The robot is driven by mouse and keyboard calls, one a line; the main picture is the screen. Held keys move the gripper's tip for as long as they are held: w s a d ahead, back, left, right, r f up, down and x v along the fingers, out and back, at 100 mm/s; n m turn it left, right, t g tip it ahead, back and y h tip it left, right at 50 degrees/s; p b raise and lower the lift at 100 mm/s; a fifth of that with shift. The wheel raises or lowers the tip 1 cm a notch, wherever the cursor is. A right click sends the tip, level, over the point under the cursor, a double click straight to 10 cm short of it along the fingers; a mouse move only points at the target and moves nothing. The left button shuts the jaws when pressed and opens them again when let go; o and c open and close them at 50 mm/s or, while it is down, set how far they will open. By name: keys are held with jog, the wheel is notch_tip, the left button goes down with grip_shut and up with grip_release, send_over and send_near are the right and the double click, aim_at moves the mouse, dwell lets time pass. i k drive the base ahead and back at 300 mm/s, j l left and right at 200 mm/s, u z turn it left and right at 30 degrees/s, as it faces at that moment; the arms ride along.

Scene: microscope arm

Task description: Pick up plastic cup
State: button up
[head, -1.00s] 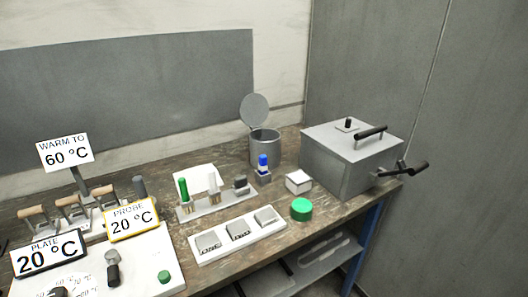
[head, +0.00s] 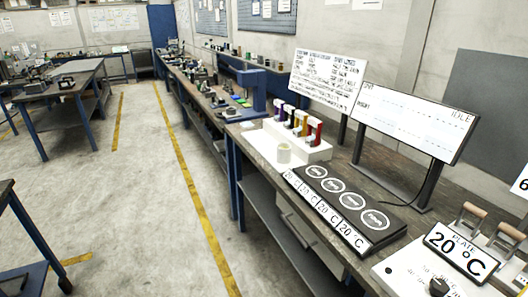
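A small pale cup (head: 284,153) stands upright on the white base of a dispenser (head: 300,140) with several coloured handles, on the workbench right of centre in the head view. It looks like the plastic cup, though its material is hard to tell at this size. My gripper is not in view.
In front of the cup is a black panel with round pads (head: 343,198) and 20 °C labels. A blue press-like stand (head: 255,88) is behind it, and two sign boards (head: 416,117) stand to the right. Open floor (head: 150,200) lies left of the bench (head: 262,170).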

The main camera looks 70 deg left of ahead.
aim_at(284, 150)
jog(key=u, duration=1.85)
